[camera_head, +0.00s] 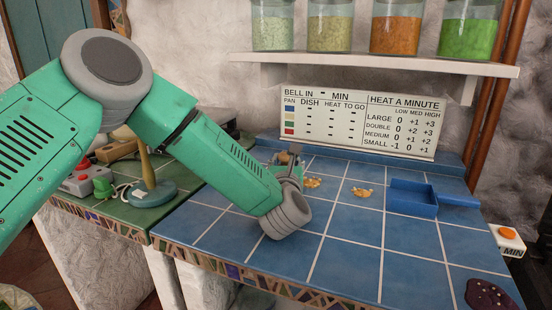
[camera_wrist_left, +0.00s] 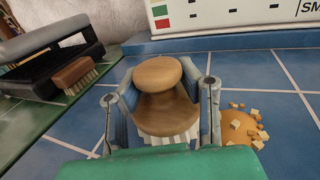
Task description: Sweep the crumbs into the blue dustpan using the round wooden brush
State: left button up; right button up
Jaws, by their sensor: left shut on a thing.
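My left gripper (camera_head: 290,165) is shut on the round wooden brush, over the blue tiled counter. In the left wrist view the round wooden brush (camera_wrist_left: 157,73) sits between the fingers of my left gripper (camera_wrist_left: 158,98), knob up, pale bristles below. I cannot tell whether the bristles touch the tiles. One crumb pile (camera_head: 313,183) lies just right of the gripper; it also shows in the left wrist view (camera_wrist_left: 240,128). A second crumb pile (camera_head: 362,191) lies farther right. The blue dustpan (camera_head: 413,210) rests to the right of both, its handle pointing right. My right gripper is out of view.
A rectangular wooden brush (camera_wrist_left: 75,75) lies by a dark appliance on the green tiles at left. A lamp-like stand (camera_head: 152,195) is on that green counter. A sign (camera_head: 360,125) leans at the back. A purple thing (camera_head: 490,293) lies front right. The front middle tiles are clear.

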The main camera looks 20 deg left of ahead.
pick_arm(q)
jog(key=shift+s+d+f, duration=0.15)
jog(key=shift+d+f, duration=0.15)
jog(key=shift+d, duration=0.35)
jog(key=shift+d+f+b, duration=0.15)
jog(key=shift+d+b, duration=0.25)
jog(key=shift+d, duration=0.75)
jog(key=shift+s+d+b, duration=0.15)
jog(key=shift+d+b, duration=1)
jog(key=shift+d, duration=2.6)
jog(key=shift+s+d+b, duration=0.15)
jog(key=shift+d+b, duration=0.95)
jog(key=shift+d, duration=2.65)
jog(key=shift+w+d+r+p, duration=0.1)
jog(key=shift+r+p, duration=0.3)
jog(key=shift+r, duration=0.4)
notch_tip(320, 180, up, 6)
jog(key=p, duration=0.2)
jog(key=shift+r, duration=0.15)
